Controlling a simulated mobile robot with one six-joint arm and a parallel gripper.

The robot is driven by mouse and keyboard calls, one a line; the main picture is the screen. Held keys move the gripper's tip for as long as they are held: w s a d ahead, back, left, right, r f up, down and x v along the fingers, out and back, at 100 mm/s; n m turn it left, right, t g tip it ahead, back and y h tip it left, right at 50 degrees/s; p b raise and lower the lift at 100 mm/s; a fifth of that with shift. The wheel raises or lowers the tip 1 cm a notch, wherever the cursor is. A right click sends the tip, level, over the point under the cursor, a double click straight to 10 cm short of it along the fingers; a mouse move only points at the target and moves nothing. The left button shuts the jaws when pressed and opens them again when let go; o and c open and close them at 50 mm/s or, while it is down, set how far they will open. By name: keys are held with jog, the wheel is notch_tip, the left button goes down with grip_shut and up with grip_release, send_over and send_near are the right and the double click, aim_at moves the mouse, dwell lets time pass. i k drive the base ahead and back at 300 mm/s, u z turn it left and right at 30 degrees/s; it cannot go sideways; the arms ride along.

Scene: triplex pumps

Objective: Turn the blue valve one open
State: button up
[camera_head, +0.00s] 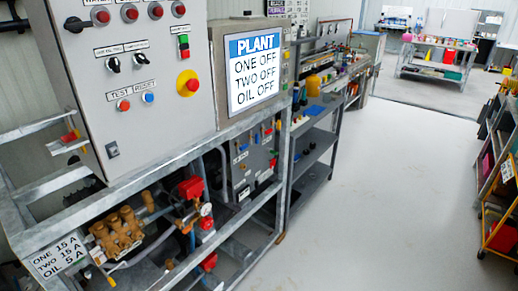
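No blue valve can be made out for certain. On a grey panel (256,150) under the plant screen are several small blue, yellow and red parts, with labels too small to read. A small blue part (243,148) is at its upper left. Below, in the frame's lower bay, are a brass pump (118,231), a red fitting (191,187) and a gauge (206,209). Frame rails hide parts of them. The screen (254,73) reads PLANT, ONE OFF, TWO OFF, OIL OFF. My gripper is not in view.
A grey control box (130,60) with buttons and switches stands at left on a metal frame (130,182). A workbench (318,106) continues beyond it. Grey floor (385,200) is clear in the middle. A yellow-framed rack (500,215) stands at right.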

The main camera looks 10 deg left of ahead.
aim_at(242, 147)
jog(key=z, duration=0.2)
jog(key=k, duration=0.85)
jog(key=u, duration=0.8)
jog(key=i, duration=1.4)
jog(key=u, duration=0.05)
